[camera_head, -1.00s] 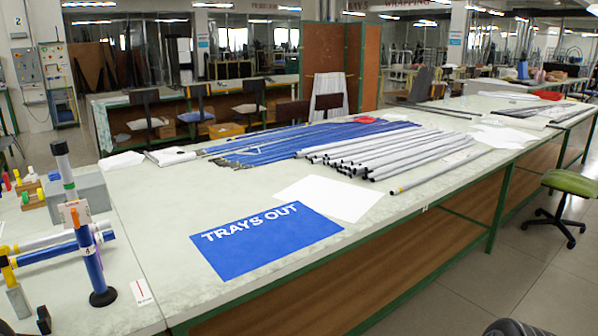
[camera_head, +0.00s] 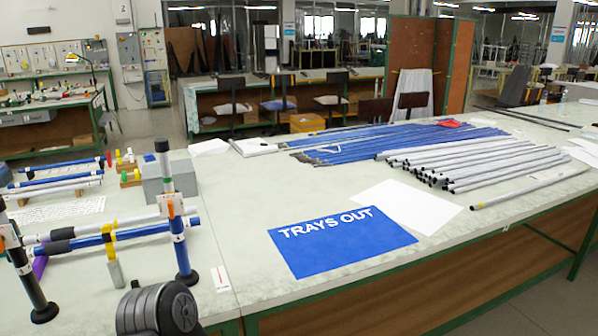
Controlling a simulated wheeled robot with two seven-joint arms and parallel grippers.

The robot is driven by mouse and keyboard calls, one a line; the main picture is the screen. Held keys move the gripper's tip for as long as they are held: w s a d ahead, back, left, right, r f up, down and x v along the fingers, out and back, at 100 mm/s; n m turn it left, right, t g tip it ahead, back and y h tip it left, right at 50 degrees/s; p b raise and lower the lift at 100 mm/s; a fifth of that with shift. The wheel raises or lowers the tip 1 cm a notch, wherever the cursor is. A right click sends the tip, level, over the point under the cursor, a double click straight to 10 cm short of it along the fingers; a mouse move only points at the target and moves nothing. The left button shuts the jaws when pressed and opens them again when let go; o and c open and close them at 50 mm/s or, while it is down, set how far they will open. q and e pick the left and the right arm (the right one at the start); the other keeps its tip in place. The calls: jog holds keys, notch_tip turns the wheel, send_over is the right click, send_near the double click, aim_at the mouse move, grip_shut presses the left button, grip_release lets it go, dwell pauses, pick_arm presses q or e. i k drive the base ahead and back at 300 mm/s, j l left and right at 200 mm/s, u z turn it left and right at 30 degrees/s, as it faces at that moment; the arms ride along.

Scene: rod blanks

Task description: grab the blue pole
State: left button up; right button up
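A blue pole (camera_head: 140,233) with a dark sleeve at its left end lies roughly level at the left of the table, just in front of a white pole (camera_head: 125,223). Its right end is by an upright blue post (camera_head: 181,245) on a black foot. A yellow-and-grey piece (camera_head: 111,250) stands across it. More blue poles (camera_head: 345,146) lie in a flat bundle at the back of the table, and others lie at the far left (camera_head: 55,181). Neither gripper is in view; only a dark, rounded part of my arm shows at the bottom.
A blue "TRAYS OUT" mat (camera_head: 335,255) and white sheet (camera_head: 410,207) lie mid-table. White poles (camera_head: 480,160) lie to the right. A grey box (camera_head: 168,178) stands behind the posts. A black post (camera_head: 28,270) stands at the left edge. The table's front is clear beside the mat.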

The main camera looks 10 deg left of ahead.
aim_at(189, 278)
jog(key=u, duration=1.25)
